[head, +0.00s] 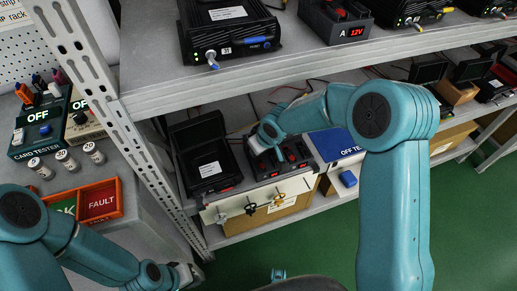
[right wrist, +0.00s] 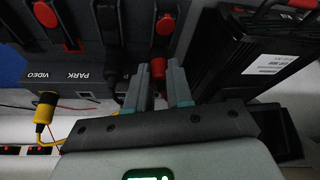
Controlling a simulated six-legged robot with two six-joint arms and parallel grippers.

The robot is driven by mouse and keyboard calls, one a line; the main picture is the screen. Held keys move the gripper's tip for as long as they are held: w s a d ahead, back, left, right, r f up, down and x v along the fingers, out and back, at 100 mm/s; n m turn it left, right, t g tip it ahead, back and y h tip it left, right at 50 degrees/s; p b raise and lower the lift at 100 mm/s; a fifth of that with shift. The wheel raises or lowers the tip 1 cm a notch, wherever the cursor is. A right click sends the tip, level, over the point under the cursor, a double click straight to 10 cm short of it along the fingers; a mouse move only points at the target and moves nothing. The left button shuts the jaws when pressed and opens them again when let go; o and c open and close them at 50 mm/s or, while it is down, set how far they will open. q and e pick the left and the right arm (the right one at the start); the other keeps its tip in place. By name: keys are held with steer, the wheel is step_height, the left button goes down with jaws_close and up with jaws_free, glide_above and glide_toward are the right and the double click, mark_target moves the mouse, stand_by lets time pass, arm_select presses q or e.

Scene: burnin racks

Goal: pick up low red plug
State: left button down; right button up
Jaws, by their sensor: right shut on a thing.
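A low red plug (right wrist: 158,68) shows in the right wrist view between the two grey fingers of my right gripper (right wrist: 157,88). The gripper is shut on it, at the face of a dark unit (right wrist: 85,55). In the head view my right arm reaches over the lower shelf and my right gripper (head: 276,152) is at the dark unit with red plugs (head: 290,160); the fingers are small and partly hidden there. My left gripper (head: 187,275) is at the bottom left, its jaws unclear.
A black box (head: 205,165) stands left of the unit. A blue-and-white panel (head: 335,145) is to its right. The upper shelf edge (head: 300,68) runs above my right arm. A card tester (head: 38,135) and a red FAULT tray (head: 100,203) are at left.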

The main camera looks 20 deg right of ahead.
steer(key=shift+r+p, duration=0.3)
steer(key=shift+r, duration=0.3)
arm_select(q)
steer(key=shift+s+d+b, duration=0.15)
steer(key=shift+s+b, duration=0.05)
steer(key=shift+b, duration=0.1)
arm_select(e)
steer(key=shift+f, duration=0.1)
arm_select(q)
steer(key=shift+s+d+f+b, duration=0.1)
steer(key=shift+s+f+b, duration=0.15)
steer(key=shift+s+b, duration=0.1)
arm_select(e)
steer(key=shift+s, duration=0.1)
